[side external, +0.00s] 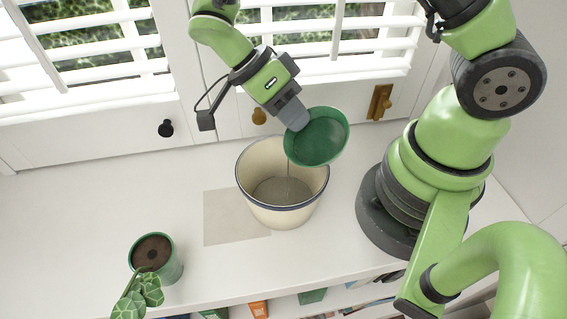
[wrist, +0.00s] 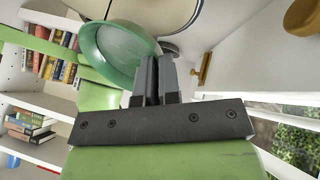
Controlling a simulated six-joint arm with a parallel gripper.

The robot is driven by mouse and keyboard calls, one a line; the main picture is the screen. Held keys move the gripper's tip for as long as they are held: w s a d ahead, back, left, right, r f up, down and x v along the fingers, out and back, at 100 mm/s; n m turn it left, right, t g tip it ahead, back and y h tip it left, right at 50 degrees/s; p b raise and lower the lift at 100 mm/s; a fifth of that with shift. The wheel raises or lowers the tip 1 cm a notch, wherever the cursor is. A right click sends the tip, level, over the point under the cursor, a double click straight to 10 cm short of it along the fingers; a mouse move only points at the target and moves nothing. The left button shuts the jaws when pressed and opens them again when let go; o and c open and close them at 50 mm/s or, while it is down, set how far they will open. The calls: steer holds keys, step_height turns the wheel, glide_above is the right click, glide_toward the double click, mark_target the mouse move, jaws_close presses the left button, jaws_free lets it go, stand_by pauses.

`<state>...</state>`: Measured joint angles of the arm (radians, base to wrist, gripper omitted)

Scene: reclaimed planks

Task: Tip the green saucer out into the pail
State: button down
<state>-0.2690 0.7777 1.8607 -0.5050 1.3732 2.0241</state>
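The green saucer (side external: 320,140) is held tilted above the right side of the pail, its inner face showing. It also shows in the wrist view (wrist: 108,50). My gripper (side external: 294,116) is shut on the saucer's rim, and the fingers (wrist: 156,70) meet the rim in the wrist view. A thin stream runs from the saucer's lower edge down into the pail. The cream pail (side external: 282,216) with a dark blue rim stands upright on the white counter, with a greyish bottom or contents inside. Part of its far right rim is hidden by the saucer.
A pale square mat (side external: 222,222) lies under or beside the pail. A green pot (side external: 173,268) with a leafy plant stands at the front left. Cabinet doors with knobs (side external: 165,128) and shuttered windows line the back. The left counter is clear.

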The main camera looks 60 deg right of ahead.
steer(key=shift+w+a+r+g+h, duration=0.15)
steer(key=shift+w+a+g+h, duration=0.15)
steer(key=shift+a, duration=0.1)
steer(key=shift+w+a+r+g+h, duration=0.1)
steer(key=shift+w+a+g+h, duration=0.1)
steer(key=shift+a+h, duration=0.15)
stand_by(1.1)
steer(key=shift+w+a+r+m+g+h+b, duration=0.2)
steer(key=shift+a+m+g+h+b, duration=0.15)
steer(key=shift+a+g+h, duration=0.2)
stand_by(1.3)
steer(key=shift+w+a+r+m+g+h, duration=0.1)
steer(key=shift+a+m+g+h, duration=0.1)
steer(key=shift+g+h, duration=0.2)
steer(key=shift+w+a+m+g+h, duration=0.15)
steer(key=shift+g+h, duration=0.1)
steer(key=shift+h, duration=0.15)
stand_by(1.7)
steer(key=shift+w+a+g+h+p, duration=0.1)
steer(key=shift+g+h+p, duration=0.3)
steer(key=shift+p, duration=0.25)
stand_by(1.1)
